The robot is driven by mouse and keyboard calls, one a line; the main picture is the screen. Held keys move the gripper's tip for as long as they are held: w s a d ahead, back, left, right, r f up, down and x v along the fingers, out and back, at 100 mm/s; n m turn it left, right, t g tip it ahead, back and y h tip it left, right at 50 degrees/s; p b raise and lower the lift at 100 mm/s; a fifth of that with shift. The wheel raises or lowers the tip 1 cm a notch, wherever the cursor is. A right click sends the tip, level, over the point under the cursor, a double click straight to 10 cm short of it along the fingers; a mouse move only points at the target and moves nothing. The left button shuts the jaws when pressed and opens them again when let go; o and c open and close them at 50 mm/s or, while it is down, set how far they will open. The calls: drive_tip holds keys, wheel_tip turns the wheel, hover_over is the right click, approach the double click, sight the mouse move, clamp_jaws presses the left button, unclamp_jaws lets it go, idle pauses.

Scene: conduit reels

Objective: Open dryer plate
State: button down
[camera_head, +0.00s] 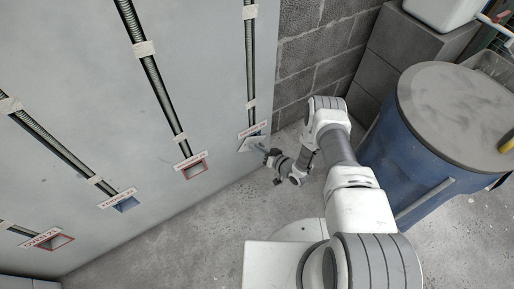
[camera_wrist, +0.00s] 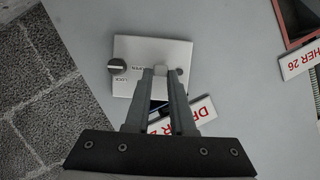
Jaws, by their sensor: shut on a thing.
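In the head view my gripper (camera_head: 262,148) reaches the plate from the right. A white label with red letters (camera_wrist: 198,109) is partly hidden behind the fingers. A small dark bluish gap shows between the fingers.
A red-framed opening (camera_wrist: 297,22) with a label ending "HER 26" (camera_wrist: 302,60) is nearby. More labelled openings (camera_head: 194,170) line the wall left, below ribbed conduits (camera_head: 155,85). A blue barrel (camera_head: 420,140) stands right of my arm. Concrete floor is clear below the wall.

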drive_tip(key=shift+s+a+f+m+y, duration=0.15)
drive_tip(key=shift+f+m+y, duration=0.35)
drive_tip(key=shift+m, duration=0.75)
drive_tip(key=shift+a+f+m+y, duration=0.15)
drive_tip(key=shift+f+m+y, duration=0.1)
drive_tip(key=shift+m+y, duration=0.8)
drive_tip(key=shift+s+a+f+m+y, duration=0.15)
drive_tip(key=shift+f+m+y, duration=0.25)
drive_tip(key=shift+m, duration=1)
drive_tip(key=c, duration=0.8)
unclamp_jaws()
drive_tip(key=shift+o, duration=0.2)
